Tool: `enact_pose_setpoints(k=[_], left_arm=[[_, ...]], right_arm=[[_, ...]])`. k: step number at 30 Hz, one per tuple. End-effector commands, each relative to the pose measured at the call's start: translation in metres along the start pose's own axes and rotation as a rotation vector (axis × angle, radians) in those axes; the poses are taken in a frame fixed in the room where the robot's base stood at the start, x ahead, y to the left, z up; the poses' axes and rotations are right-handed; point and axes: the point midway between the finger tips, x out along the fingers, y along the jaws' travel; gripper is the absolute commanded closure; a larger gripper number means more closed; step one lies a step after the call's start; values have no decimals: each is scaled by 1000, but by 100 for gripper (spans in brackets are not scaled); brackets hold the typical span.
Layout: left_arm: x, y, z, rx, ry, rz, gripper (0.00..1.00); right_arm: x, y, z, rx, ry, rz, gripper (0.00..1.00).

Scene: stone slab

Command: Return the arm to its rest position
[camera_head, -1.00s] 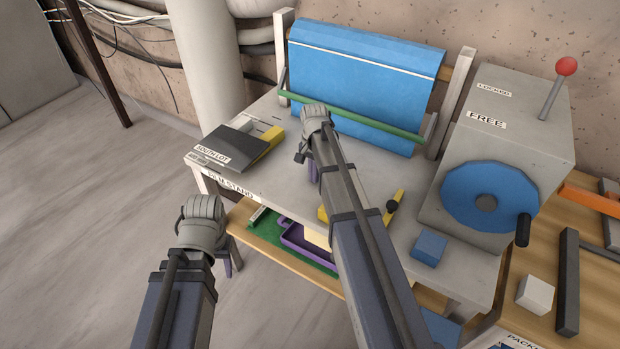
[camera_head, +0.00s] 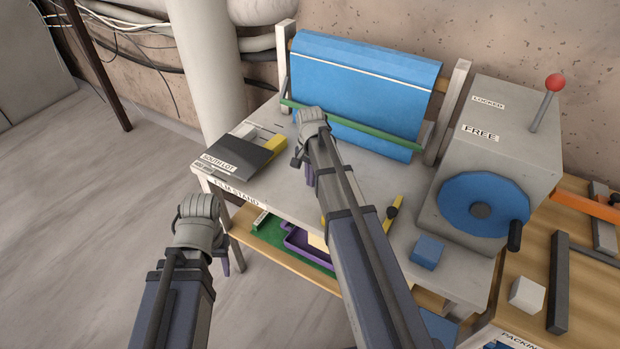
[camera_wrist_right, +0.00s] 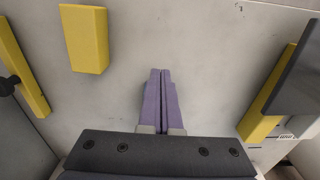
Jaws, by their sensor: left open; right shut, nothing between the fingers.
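My right arm reaches over the grey stand (camera_head: 260,190), its right gripper (camera_head: 310,178) pointing down above the tabletop. In the right wrist view its purple fingers (camera_wrist_right: 160,75) are pressed together with nothing between them. Bare grey surface shows around the tips. My left arm comes in at lower left, and the left gripper (camera_head: 223,264) hangs beside the stand's front left corner, over the floor. Its fingers are mostly hidden by the wrist, but it is open and appears empty.
A dark and yellow holder (camera_head: 246,156) labelled SOUTH LOT lies left of my right gripper. A blue panel (camera_head: 360,85) with a green bar stands behind it. A grey box with a blue wheel (camera_head: 455,205) and a blue cube (camera_head: 428,252) are right. A yellow block (camera_wrist_right: 85,40) lies nearby.

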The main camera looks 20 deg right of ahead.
Motion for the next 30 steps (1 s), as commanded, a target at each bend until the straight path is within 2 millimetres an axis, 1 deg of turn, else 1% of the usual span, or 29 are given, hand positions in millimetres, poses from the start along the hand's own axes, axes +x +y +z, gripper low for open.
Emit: enact_pose_setpoints(k=[1,3,7,12,20,22,23,26,27,29,30], left_arm=[[-16,-2,1,0,0,0,50],[-27,-3,2,0,0,0,50],[-42,-4,2,0,0,0,50],[-48,-5,3,0,0,0,50],[-46,-5,3,0,0,0,50],[-46,-5,3,0,0,0,50],[-46,-5,3,0,0,0,50],[-46,-5,3,0,0,0,50],[-46,-5,3,0,0,0,50],[-46,-5,3,0,0,0,50],[-46,-5,3,0,0,0,50]], right_arm=[[-17,0,0,-1,0,0,100],[-27,0,0,-1,0,0,100],[-42,0,0,-1,0,0,100],[-48,0,0,-1,0,0,100],[-47,0,0,-1,0,0,100],[-47,-1,6,-18,0,1,100],[-47,-1,12,-40,0,3,100],[-47,-3,54,-189,2,15,100],[-47,-3,78,-281,4,22,100],[-47,-1,116,-440,7,37,100],[-47,2,140,-547,9,46,100]])
